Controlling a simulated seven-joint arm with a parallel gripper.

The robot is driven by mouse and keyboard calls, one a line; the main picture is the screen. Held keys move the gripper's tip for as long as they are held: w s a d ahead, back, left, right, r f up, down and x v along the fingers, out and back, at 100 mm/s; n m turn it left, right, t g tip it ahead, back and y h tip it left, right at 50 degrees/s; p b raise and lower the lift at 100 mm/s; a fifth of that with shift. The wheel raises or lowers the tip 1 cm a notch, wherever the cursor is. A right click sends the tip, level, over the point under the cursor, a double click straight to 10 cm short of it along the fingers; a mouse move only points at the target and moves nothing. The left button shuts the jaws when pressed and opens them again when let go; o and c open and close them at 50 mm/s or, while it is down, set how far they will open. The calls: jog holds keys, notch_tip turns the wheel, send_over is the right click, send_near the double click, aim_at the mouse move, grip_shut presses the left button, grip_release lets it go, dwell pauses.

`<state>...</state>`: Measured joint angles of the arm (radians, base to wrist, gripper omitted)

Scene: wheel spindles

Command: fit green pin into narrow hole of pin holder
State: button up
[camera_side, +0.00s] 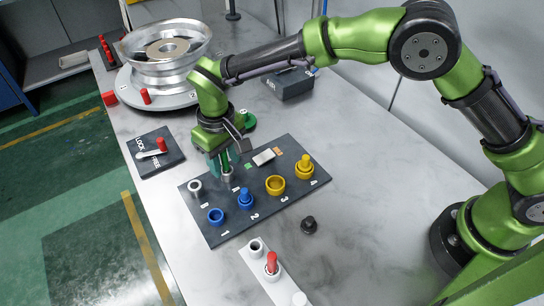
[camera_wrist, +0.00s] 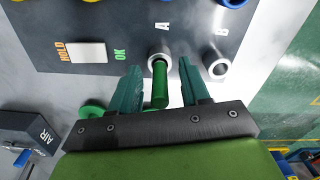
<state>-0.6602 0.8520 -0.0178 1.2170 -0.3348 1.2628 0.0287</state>
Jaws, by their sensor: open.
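The green pin (camera_wrist: 160,85) stands in the grey ring socket marked A on the dark board, and it also shows in the side view (camera_side: 226,164). My gripper (camera_wrist: 160,88) is open, with one teal finger on each side of the pin and visible gaps between them. In the side view my gripper (camera_side: 222,163) is low over the board's far edge. A white strip (camera_side: 261,261), which looks like the pin holder, lies at the near side. It has an open hole (camera_side: 255,246) and a red pin (camera_side: 271,263); its near end is cut off.
The dark board (camera_side: 215,233) also carries blue and yellow rings and pegs, and an empty grey ring B (camera_side: 195,187). A black knob (camera_side: 308,225) stands right of the board. A LOCK/FREE plate (camera_side: 160,160) and a wheel (camera_side: 165,50) lie farther back.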

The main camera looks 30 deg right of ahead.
grip_shut()
jog(key=shift+r, duration=0.15)
